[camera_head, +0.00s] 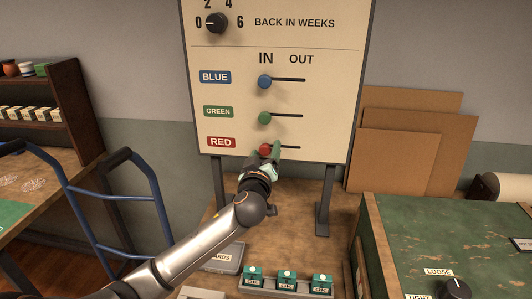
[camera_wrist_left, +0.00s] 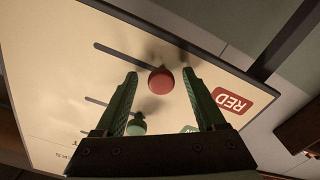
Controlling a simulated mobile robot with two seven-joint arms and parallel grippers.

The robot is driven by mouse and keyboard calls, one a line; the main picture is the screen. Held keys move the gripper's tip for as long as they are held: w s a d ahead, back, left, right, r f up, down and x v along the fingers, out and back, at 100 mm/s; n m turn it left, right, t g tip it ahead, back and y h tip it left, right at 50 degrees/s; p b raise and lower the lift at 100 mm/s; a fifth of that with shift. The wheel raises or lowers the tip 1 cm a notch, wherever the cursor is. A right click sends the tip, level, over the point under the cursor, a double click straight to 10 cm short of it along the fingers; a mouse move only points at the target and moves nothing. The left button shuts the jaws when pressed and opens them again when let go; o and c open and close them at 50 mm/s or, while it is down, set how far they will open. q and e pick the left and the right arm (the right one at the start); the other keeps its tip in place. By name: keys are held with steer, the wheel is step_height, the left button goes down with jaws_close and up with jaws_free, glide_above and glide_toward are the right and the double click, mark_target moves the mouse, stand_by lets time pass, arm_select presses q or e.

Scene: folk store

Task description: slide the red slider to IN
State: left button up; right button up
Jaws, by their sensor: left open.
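The red slider knob (camera_head: 265,150) is at the IN end of its slot on the upright board (camera_head: 330,60), beside the RED label (camera_head: 221,142). The slot runs on to the right, toward OUT. My left gripper (camera_head: 271,155) is at the knob and partly covers it in the head view. In the left wrist view the red knob (camera_wrist_left: 161,80) lies between the spread green fingertips of my left gripper (camera_wrist_left: 159,82), with a gap on both sides. The blue knob (camera_head: 264,82) and the green knob (camera_head: 264,118) are also at the IN end. My right gripper is not in view.
The board stands on posts on a wooden table. A blue trolley frame (camera_head: 110,215) is at left.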

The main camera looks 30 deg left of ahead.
arm_select(q)
steer(key=shift+o, duration=0.8)
steer(key=shift+s, duration=0.1)
steer(key=v, duration=0.9)
stand_by(0.6)
